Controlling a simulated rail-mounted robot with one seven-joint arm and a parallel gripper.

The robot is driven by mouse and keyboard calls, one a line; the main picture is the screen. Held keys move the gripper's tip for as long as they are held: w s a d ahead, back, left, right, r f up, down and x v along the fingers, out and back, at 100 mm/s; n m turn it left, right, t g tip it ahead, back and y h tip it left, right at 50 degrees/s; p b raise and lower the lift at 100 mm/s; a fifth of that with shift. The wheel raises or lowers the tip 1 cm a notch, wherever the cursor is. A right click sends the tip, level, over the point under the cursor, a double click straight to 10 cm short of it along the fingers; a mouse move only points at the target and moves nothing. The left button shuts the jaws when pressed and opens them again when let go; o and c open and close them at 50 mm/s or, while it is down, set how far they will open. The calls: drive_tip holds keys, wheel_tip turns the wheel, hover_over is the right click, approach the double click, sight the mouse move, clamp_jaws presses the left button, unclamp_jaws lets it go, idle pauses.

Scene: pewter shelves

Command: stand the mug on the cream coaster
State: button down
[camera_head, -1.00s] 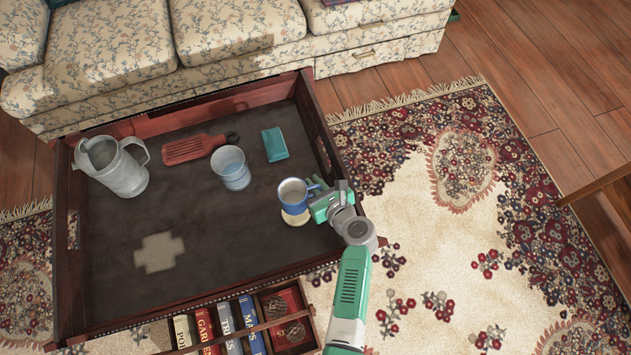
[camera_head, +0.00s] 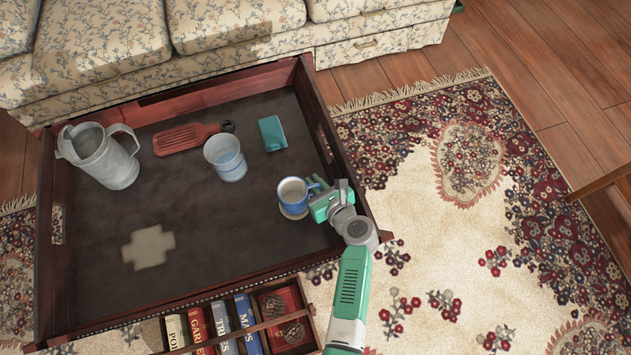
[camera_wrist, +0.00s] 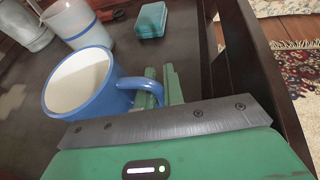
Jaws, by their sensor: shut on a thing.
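My gripper (camera_head: 318,200) reaches in from the right and is shut on the mug's handle. In the wrist view the mug (camera_wrist: 75,95) is left of the fingers, its handle between the fingertips (camera_wrist: 158,92).
A teal box (camera_head: 272,134), a pale blue cup (camera_head: 225,160), a red paddle-like thing (camera_head: 182,140) and a grey pitcher (camera_head: 105,160) stand farther back and left. A raised wooden rim (camera_head: 318,110) borders the table. The left front area is clear apart from a pale cross-shaped patch (camera_head: 149,248).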

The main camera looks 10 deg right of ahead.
drive_tip(key=shift+f+b, duration=0.45)
drive_tip(key=shift+f, duration=0.1)
drive_tip(key=c, duration=1.4)
unclamp_jaws()
drive_tip(key=shift+c, duration=0.2)
drive_tip(key=p+v, duration=0.4)
drive_tip(key=v, duration=0.4)
drive_tip(key=shift+w+p, duration=0.1)
drive_tip(key=shift+p, duration=0.2)
